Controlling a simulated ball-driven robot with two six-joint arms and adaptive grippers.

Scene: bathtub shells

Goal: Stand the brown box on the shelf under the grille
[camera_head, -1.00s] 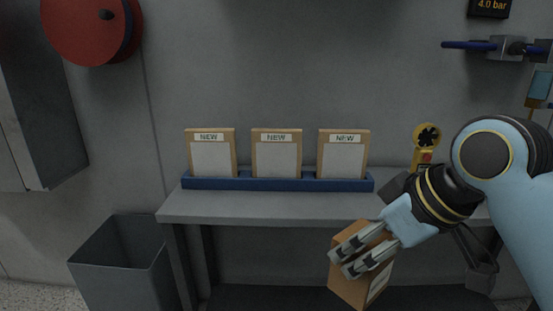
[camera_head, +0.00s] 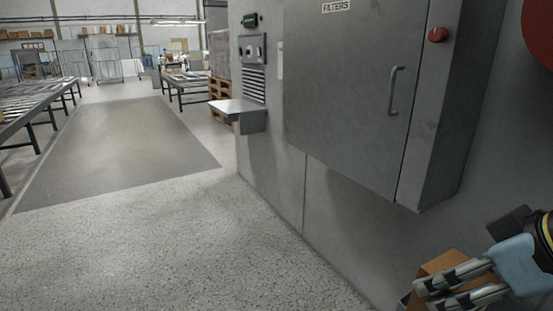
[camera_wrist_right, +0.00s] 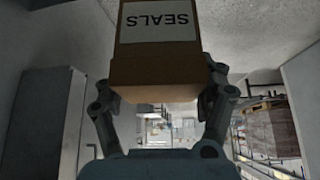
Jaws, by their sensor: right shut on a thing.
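The brown box (camera_head: 446,262) is in my right gripper (camera_head: 432,296) at the lower right of the head view, mostly hidden behind the fingers. In the right wrist view the brown box (camera_wrist_right: 155,75) sits between the two fingers of the right gripper (camera_wrist_right: 160,92), with a white "SEALS" label upside down in the picture. The small grey shelf (camera_head: 236,107) sticks out from the wall at the upper middle, well away from the gripper. The slatted grille (camera_head: 252,84) is on the wall just above it. The shelf top looks bare. My left gripper is not in view.
A grey cabinet (camera_head: 345,85) marked "FILTERS" juts from the wall between my right gripper and the shelf. A pallet stack (camera_head: 220,65) stands beyond the shelf. Roller tables (camera_head: 35,100) stand at the left. The speckled floor ahead is clear.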

